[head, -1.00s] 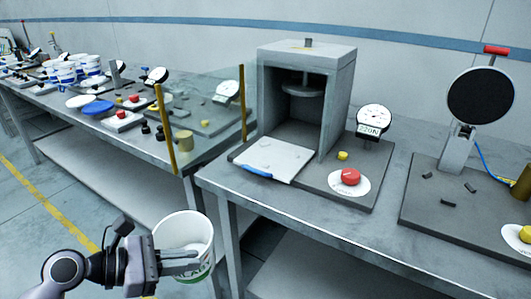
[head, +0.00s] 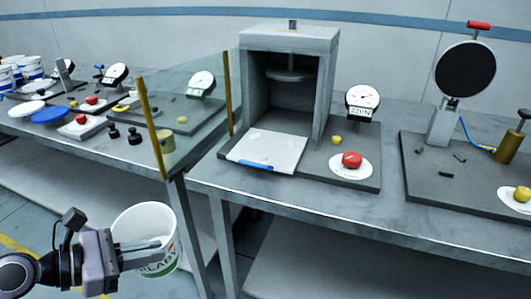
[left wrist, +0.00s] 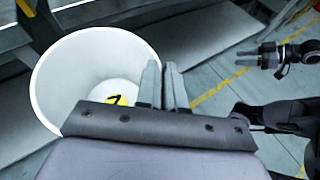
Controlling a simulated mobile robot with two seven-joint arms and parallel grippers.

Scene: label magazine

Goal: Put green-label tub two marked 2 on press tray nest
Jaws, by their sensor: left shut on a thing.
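A white tub (head: 145,222) with green lettering on its side is in my left gripper (head: 150,248), low at the left of the head view. The gripper is shut on its wall, one finger inside. In the left wrist view the open tub (left wrist: 60,75) shows a yellow spot with a dark mark on its inner floor; I cannot read it surely. The pale press tray (head: 262,152), with a blue front edge, lies empty in front of the grey press housing (head: 325,75). The tub is apart from it, below and left, in front of the bench. My right gripper (left wrist: 262,54) shows small in the left wrist view.
A clear guard with yellow posts (head: 228,93) stands left of the press. A red button (head: 351,160) and a dial gauge (head: 362,99) are right of the tray. The bench front edge (head: 300,208) lies between tub and tray. More tubs (head: 30,66) stand far left.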

